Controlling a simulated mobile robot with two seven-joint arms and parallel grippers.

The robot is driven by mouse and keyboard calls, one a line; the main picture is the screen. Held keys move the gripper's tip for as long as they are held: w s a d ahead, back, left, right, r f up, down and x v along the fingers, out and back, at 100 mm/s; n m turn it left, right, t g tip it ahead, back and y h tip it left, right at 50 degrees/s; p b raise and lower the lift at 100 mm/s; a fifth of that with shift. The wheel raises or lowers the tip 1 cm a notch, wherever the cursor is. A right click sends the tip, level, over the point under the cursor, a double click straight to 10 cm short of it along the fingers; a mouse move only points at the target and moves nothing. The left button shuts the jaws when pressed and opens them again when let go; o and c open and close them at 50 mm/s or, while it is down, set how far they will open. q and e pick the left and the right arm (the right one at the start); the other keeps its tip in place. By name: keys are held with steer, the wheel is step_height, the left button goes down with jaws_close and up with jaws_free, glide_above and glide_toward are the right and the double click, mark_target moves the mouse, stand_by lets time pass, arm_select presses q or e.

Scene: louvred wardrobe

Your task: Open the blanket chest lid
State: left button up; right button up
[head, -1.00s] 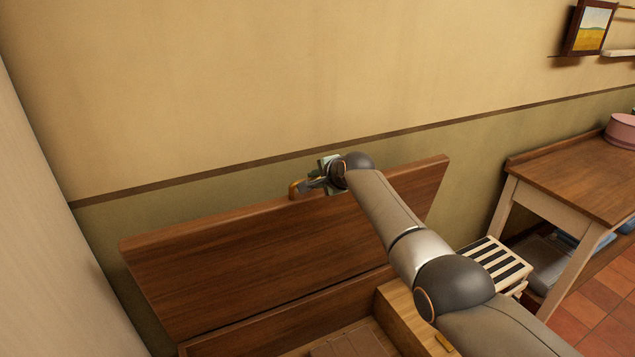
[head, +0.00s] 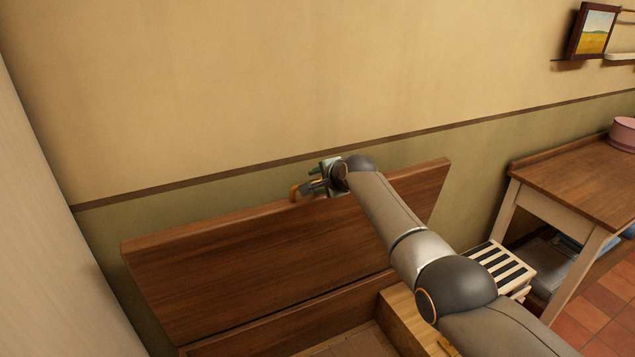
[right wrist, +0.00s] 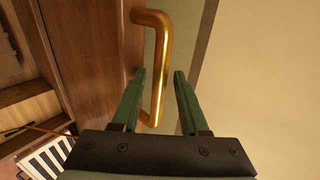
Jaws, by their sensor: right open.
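The blanket chest lid (head: 270,260) is a dark wooden panel, raised steeply and tilted back toward the wall in the head view. Part of the chest's inside (head: 365,343) shows below it. A brass handle (head: 296,191) sits at the lid's upper edge. My right gripper (head: 312,187) is at that handle, at the lid's top edge. In the right wrist view the brass handle (right wrist: 155,70) passes between the two green fingers (right wrist: 159,75), which are apart and not closed on it. The lid's wood (right wrist: 90,50) shows at the left there. My left gripper is not in view.
A wooden table (head: 575,180) with a pink pot (head: 623,133) stands at the right. A striped slatted stool (head: 500,268) is beside the chest. The wall (head: 300,80) is close behind the lid. A pale panel (head: 50,250) borders the left side.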

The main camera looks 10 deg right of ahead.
steer(key=shift+s+f, duration=0.1)
steer(key=shift+f, duration=0.05)
steer(key=shift+s+d+r+p, duration=0.15)
steer(key=shift+s+r+p, duration=0.3)
steer(key=shift+p, duration=0.45)
steer(key=p+v, duration=0.1)
steer(key=v, duration=1)
steer(key=shift+s+d+r, duration=0.1)
